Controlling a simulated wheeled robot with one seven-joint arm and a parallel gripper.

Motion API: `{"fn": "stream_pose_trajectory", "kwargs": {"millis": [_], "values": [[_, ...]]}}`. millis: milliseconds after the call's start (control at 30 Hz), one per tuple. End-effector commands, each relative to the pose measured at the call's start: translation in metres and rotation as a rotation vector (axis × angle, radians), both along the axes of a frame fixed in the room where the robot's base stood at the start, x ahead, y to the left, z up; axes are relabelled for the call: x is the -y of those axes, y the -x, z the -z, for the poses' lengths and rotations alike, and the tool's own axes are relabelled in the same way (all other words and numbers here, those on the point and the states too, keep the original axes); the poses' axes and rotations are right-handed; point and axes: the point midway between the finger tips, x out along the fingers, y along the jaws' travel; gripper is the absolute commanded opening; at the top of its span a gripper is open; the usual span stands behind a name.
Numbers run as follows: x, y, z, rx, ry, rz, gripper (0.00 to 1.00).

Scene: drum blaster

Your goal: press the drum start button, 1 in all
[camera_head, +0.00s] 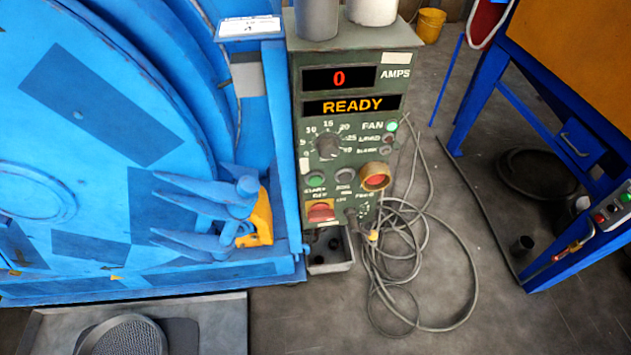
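A green control box (303,140) stands upright just right of the blue drum machine (75,100). Its displays read a red "0" beside AMPS and an amber "READY". A round green button (316,180) sits at the lower left of the panel, with a small worn label under it that seems to read "START". A grey button (345,175) is to its right, then a red button in a yellow collar (376,178). A red switch (321,210) is below the green button. My gripper is not in view, and nothing covers the panel.
Blue clamp-like arms (210,205) stick out of the drum front, left of the panel. Loose grey cables (470,270) coil on the floor to the right. A blue-framed machine (480,115) stands at the right. Open floor (480,320) lies in front.

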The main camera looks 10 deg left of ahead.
Motion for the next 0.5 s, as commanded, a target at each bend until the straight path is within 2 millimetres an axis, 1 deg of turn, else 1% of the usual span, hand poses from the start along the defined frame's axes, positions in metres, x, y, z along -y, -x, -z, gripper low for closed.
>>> {"fn": "stream_pose_trajectory", "kwargs": {"millis": [33,67,400,500], "values": [[0.0000,0.0000,0.0000,0.000,0.000,0.000,0.35],[0.0000,0.0000,0.0000,0.000,0.000,0.000,0.32],[0.0000,0.0000,0.0000,0.000,0.000,0.000,0.00],[0.0000,0.0000,0.0000,0.000,0.000,0.000,0.00]]}}
